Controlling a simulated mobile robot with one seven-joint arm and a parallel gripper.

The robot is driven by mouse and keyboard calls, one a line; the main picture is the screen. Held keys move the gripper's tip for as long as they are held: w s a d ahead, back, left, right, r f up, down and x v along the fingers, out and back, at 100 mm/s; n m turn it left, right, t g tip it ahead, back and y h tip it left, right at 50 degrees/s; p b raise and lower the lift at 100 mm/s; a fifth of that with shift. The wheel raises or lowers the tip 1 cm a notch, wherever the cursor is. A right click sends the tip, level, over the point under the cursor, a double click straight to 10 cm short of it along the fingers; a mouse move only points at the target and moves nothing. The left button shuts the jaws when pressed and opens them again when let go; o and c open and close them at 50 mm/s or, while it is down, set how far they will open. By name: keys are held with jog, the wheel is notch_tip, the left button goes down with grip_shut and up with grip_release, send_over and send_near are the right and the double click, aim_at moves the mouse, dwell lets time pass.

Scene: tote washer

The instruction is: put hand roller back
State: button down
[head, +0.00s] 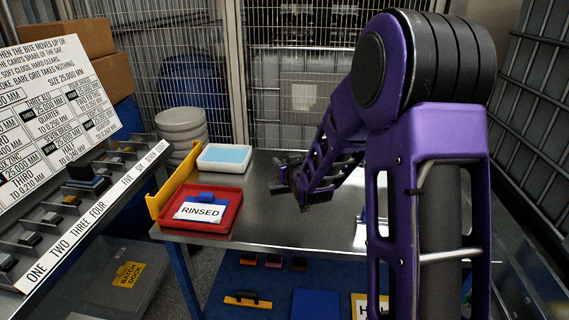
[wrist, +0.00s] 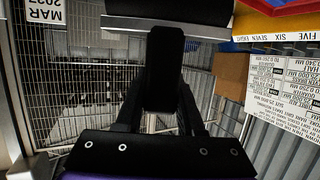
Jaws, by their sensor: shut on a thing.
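The hand roller shows in the wrist view as a black handle (wrist: 164,70) below a pale grey crossbar and a dark rounded part at the top edge. My gripper (wrist: 163,108) is shut on the handle, with one finger on each side. In the head view my gripper (head: 290,186) is above the steel table (head: 270,227), to the right of the red tray. The roller is small and dark there, hard to tell from the fingers.
A red tray (head: 231,222) with a RINSED card and a blue item stands on the table's left, beside a white tub (head: 224,158) of blue liquid. A numbered rack (head: 95,216) slopes at the left. Several items lie on the lower shelf (head: 268,301). Mesh fencing closes the back.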

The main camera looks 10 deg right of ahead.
jog(key=shift+b, duration=0.5)
notch_tip(320, 180, down, 7)
jog(key=b, duration=0.7)
dwell(0.4)
jog(key=shift+f+b, duration=0.5)
jog(key=shift+f, duration=0.65)
jog(key=shift+f, duration=0.15)
dwell(0.4)
jog(key=shift+f, duration=0.5)
